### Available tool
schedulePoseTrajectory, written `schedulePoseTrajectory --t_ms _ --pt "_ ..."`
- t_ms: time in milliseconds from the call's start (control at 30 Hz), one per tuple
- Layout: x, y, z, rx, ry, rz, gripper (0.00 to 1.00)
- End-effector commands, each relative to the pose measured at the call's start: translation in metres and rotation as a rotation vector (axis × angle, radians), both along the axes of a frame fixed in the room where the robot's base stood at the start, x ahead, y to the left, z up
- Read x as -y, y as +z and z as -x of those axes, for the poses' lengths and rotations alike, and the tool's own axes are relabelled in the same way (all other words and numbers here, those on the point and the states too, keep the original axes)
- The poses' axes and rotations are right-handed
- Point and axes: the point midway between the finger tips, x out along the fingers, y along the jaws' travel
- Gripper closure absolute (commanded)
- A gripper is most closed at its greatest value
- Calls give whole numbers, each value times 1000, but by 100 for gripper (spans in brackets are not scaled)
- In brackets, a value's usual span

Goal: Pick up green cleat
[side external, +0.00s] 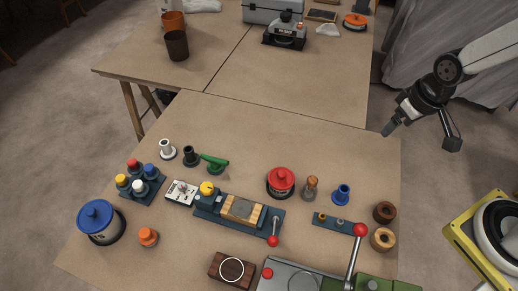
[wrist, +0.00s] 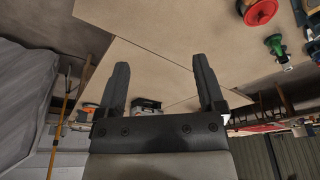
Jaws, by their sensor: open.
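The green cleat (side external: 213,163) lies on the near table, left of centre in the side view, just right of a black bobbin-shaped piece (side external: 190,155). In the wrist view a green piece (wrist: 275,45), which looks like the cleat, shows small near the right edge. My gripper (side external: 421,137) is open and empty, raised near the table's right edge, well to the right of the cleat and apart from it. In the wrist view both fingers (wrist: 160,62) are spread wide with nothing between them.
Between my gripper and the cleat stand a red tin (side external: 280,181), a wooden-handled piece (side external: 310,188) and a blue bobbin (side external: 342,194). A white bobbin (side external: 167,149) is left of the cleat. A fixture with a red-knobbed lever (side external: 241,209) lies in front. The back table (side external: 290,80) is mostly clear.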

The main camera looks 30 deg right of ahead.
Motion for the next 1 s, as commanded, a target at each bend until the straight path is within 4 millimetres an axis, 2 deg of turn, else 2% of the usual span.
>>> schedulePoseTrajectory --t_ms 167,367,700,1000 --pt "-10 -1 -20 -2 38 -8 12" --pt "-35 -6 -64 -1 122 -31 12" --pt "-102 -32 -143 7 306 -84 12" --pt "-175 -69 -195 23 473 -138 12"
